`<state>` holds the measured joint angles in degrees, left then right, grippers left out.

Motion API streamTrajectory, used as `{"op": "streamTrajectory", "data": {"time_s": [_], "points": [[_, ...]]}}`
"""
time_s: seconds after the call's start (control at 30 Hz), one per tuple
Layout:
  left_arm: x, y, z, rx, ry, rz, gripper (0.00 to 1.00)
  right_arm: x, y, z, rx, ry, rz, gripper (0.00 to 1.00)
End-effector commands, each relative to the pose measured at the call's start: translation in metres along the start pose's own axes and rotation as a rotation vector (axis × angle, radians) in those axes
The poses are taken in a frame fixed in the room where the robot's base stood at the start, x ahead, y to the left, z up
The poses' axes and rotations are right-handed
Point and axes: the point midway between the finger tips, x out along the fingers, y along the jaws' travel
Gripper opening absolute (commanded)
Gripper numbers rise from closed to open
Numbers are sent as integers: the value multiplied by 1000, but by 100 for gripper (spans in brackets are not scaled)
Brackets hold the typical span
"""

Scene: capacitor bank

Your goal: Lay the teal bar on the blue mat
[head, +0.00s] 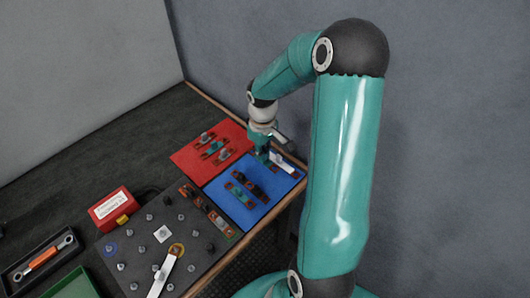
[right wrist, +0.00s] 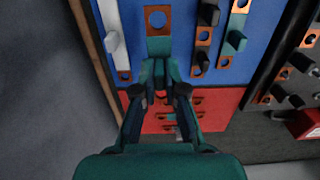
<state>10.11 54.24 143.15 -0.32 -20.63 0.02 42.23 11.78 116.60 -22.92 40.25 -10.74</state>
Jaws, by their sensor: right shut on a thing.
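My right gripper (head: 261,154) is over the far end of the blue mat (head: 247,212), near its border with the red mat. In the right wrist view this gripper (right wrist: 161,92) is shut on the teal handle of a copper bar, the teal bar (right wrist: 158,47). The bar's copper end with a round hole points away from the fingers, over the blue mat (right wrist: 180,12). It looks larger than the bars lying there, so it seems a little above the mat; contact cannot be told. My left gripper is not in view.
The blue mat also bears a white-handled bar (right wrist: 115,40), a black-handled bar (right wrist: 208,18) and another teal-handled bar (right wrist: 236,40). The red mat (head: 190,157) holds several bars. A dark panel with studs (head: 140,236) and a red box (head: 112,206) are nearby.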

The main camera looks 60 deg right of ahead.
Motion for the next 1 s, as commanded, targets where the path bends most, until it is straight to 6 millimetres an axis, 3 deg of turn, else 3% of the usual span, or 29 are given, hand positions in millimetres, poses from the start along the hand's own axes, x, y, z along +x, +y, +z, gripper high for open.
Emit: {"op": "streamTrajectory", "data": {"time_s": [1.0], "points": [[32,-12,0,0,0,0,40,45,5,5,13,-1,0,0]]}}
